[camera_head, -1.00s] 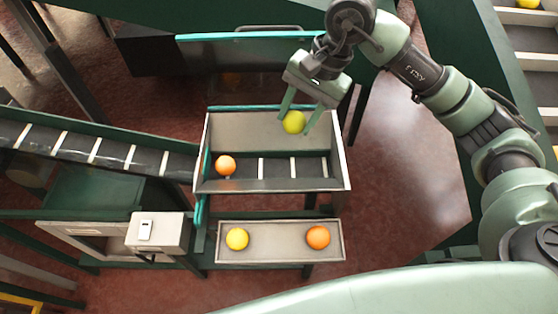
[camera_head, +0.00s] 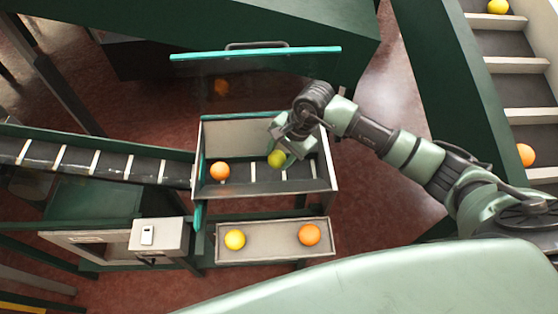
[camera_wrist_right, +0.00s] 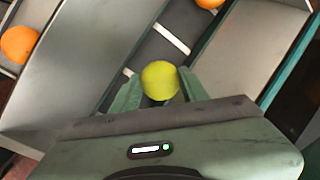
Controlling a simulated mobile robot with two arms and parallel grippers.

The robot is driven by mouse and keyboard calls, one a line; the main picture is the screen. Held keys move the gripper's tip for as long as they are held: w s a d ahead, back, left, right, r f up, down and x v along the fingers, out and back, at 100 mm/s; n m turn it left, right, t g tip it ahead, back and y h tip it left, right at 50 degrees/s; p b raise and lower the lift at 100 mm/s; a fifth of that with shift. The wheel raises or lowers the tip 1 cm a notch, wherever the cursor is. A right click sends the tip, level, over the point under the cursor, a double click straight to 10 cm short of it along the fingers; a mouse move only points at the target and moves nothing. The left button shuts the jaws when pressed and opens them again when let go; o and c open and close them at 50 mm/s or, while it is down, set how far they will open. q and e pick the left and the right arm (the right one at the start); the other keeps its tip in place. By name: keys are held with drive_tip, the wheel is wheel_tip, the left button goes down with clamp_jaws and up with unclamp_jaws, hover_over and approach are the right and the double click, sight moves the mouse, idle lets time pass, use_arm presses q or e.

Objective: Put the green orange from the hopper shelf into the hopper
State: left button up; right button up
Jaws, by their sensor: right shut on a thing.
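The green orange (camera_head: 276,159) is yellow-green and sits between the fingers of my right gripper (camera_head: 284,156), which is shut on it. In the right wrist view the green orange (camera_wrist_right: 160,80) shows between the two green fingertips, above the dark slatted floor of the hopper. The hopper (camera_head: 330,178) is a grey open box with a teal back edge, and my gripper is inside its outline. The hopper shelf (camera_head: 272,243) is a grey tray in front, holding a yellow fruit (camera_head: 235,239) and an orange one (camera_head: 309,235). My left gripper is not in view.
An orange (camera_head: 219,171) lies in the hopper's left part. A slatted conveyor (camera_head: 80,158) meets the hopper from the left. A teal-edged panel (camera_head: 255,53) stands behind. A stepped conveyor (camera_head: 510,90) with fruit is at right. A control box (camera_head: 158,235) stands left of the shelf.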

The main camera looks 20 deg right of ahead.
sight(279, 165)
wheel_tip(279, 165, down, 4)
drive_tip(key=shift+r+p, duration=0.25)
drive_tip(key=shift+p, duration=0.3)
drive_tip(key=shift+f, duration=0.45)
drive_tip(key=shift+f, duration=0.1)
drive_tip(key=shift+f, duration=0.1)
drive_tip(key=o, duration=1.1)
